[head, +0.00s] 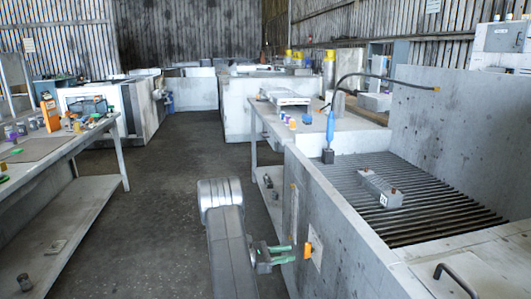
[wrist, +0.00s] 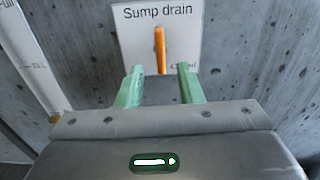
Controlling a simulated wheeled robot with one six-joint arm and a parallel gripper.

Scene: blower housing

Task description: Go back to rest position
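My gripper (head: 283,254) is in front of the near side wall of the grey housing at lower right in the head view. In the wrist view my gripper (wrist: 161,88) is open, its two green fingers apart and empty. The orange lever (wrist: 160,50) of the "Sump drain" plate (wrist: 200,30) points up and down, beyond and between the fingertips. I cannot tell whether the fingers touch the plate. In the head view the orange lever (head: 307,251) shows just right of the fingers.
The grey housing (head: 350,235) with a slatted bed rises close on the right. A second white plate (wrist: 22,45) is left of the drain plate. A long workbench (head: 95,140) stands on the left. The floor aisle (head: 170,160) between is clear.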

